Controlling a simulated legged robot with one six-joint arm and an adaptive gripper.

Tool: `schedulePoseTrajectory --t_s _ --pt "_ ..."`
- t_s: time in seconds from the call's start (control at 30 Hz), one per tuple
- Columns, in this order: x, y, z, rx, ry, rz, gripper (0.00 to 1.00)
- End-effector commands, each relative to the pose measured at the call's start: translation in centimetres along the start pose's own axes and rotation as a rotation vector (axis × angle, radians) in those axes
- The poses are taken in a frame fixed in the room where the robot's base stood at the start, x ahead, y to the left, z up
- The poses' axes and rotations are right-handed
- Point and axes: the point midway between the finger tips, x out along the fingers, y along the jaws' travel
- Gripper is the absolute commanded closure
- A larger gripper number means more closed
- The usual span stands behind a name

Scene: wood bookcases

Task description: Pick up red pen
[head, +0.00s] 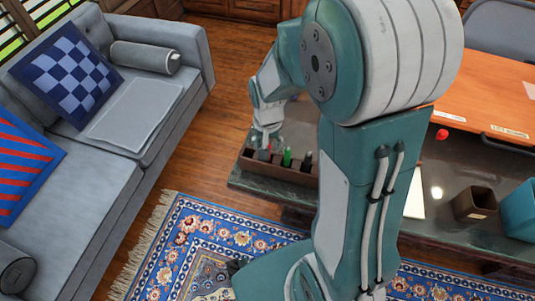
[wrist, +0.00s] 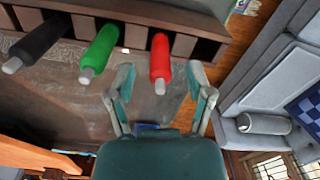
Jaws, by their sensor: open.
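The red pen (wrist: 160,62) stands in a slot of a dark brown pen holder (wrist: 135,12) in the wrist view. My gripper (wrist: 160,76) is open, with one finger on each side of the red pen's free end and gaps showing between. The green pen (wrist: 100,48) stands to the left, close to the left finger, and the black pen (wrist: 41,40) is farther left. In the head view, my gripper (head: 266,139) is over the left end of the holder (head: 290,174). The green pen (head: 287,157) shows there; the red pen is mostly hidden by my gripper.
The holder is at the left end of a dark table (head: 436,190). A brown cup (head: 474,205), a teal container (head: 520,211) and a red object (head: 442,134) are farther right. A grey sofa (head: 80,205) is left, across open floor and a patterned rug (head: 205,240).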

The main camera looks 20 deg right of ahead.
Motion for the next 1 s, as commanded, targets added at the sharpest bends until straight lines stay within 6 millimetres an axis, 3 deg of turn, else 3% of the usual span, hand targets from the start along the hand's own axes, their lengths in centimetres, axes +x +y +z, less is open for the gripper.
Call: schedulePoseTrajectory --t_s 0.13,0.4,0.43,0.5,0.57,0.6,1.0 --pt "1.9 0.0 0.0 0.000 -0.002 0.001 0.33" --pt "2.2 0.1 -0.1 0.001 0.001 -0.001 0.33" --pt "2.2 0.1 -0.1 0.001 0.001 -0.001 0.42" --pt "2.2 0.0 -0.1 0.001 0.001 -0.001 0.73" --pt "2.2 0.0 0.0 0.001 0.001 -0.001 0.96" --pt "2.2 0.0 0.0 0.001 0.001 -0.001 1.00" --pt "1.7 0.0 0.0 0.001 0.001 -0.001 1.00"
